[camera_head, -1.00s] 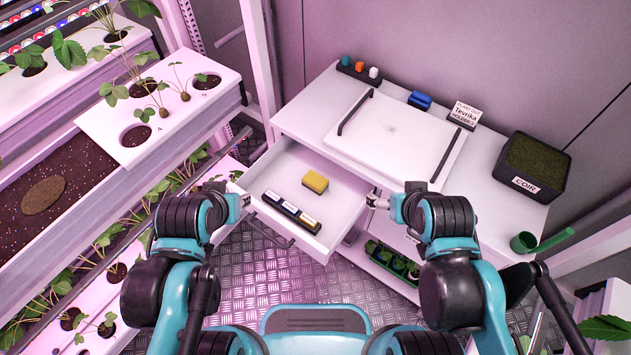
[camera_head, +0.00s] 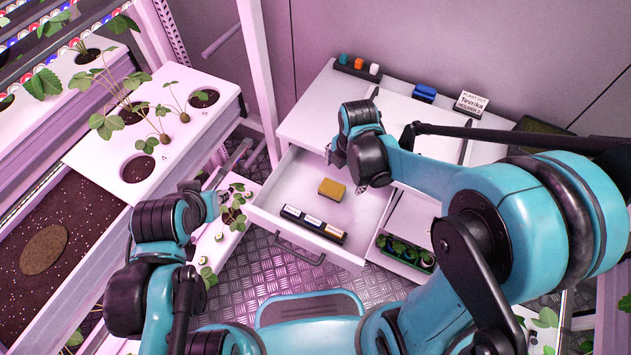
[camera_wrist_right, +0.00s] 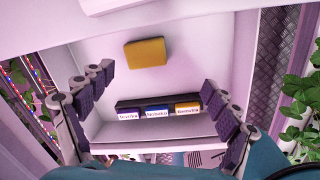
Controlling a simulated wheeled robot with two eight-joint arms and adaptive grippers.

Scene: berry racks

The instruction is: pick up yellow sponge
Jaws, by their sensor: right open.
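The yellow sponge (camera_head: 332,189) lies flat on the floor of the open white drawer (camera_head: 268,190), behind a dark holder. In the right wrist view the sponge (camera_wrist_right: 145,52) is at the upper middle, beyond and between my open fingers. My right gripper (camera_head: 334,158) is above the back part of the drawer, just behind the sponge in the head view, and does not touch it. In the wrist view its two fingers (camera_wrist_right: 158,100) are spread wide and empty. My left gripper (camera_head: 226,194) is left of the drawer; its fingers are too small to tell open from shut.
A dark holder with labelled blocks (camera_head: 312,223) lies in the drawer's front. The white desk (camera_head: 300,125) is above. Planted racks (camera_head: 95,190) stand at left. A tray of small plants (camera_head: 408,252) is right of the drawer. The coir box (camera_head: 545,127) is partly hidden by my arm.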

